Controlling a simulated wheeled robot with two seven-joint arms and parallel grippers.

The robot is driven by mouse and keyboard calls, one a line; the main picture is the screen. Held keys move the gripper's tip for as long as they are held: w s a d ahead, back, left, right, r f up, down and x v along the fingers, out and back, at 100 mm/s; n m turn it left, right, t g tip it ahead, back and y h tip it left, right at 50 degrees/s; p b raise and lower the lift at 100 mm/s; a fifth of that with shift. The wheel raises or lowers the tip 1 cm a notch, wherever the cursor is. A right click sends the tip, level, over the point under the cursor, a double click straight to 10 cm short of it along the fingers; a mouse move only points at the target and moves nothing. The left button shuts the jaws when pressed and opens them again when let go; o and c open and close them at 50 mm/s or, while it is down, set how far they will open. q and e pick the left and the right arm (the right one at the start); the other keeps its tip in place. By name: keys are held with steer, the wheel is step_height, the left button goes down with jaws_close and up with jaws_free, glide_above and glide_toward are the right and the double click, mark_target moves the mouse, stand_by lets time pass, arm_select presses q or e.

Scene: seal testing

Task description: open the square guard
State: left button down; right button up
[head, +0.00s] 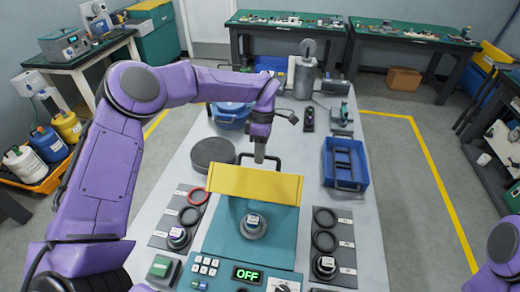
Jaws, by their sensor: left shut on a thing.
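The square guard (255,185) is a yellow panel at the back of the teal tester (225,228). It stands raised at an angle I cannot judge exactly, and the tester's plate in front of it is uncovered. A grey round part with a labelled cap (253,224) sits on that plate. A dark handle (274,159) shows at the guard's top edge. My left gripper (260,157) comes down from above and is shut on this handle; its fingertips are small and partly hidden. Of my right arm, only a purple link shows at the lower right; its gripper is out of view.
The tester's display (248,275) reads OFF. Trays with dark rings (325,240) flank the tester. A dark round disc (214,153) lies behind it on the left. A blue bin (347,178) stands at the right, and a blue pot (230,114) farther back.

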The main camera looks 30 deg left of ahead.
arm_select(q)
steer(key=c, duration=1)
jaws_free()
steer(key=shift+f, duration=0.2)
steer(key=shift+o, duration=0.4)
steer(key=shift+w, duration=0.15)
steer(key=shift+r, duration=3.6)
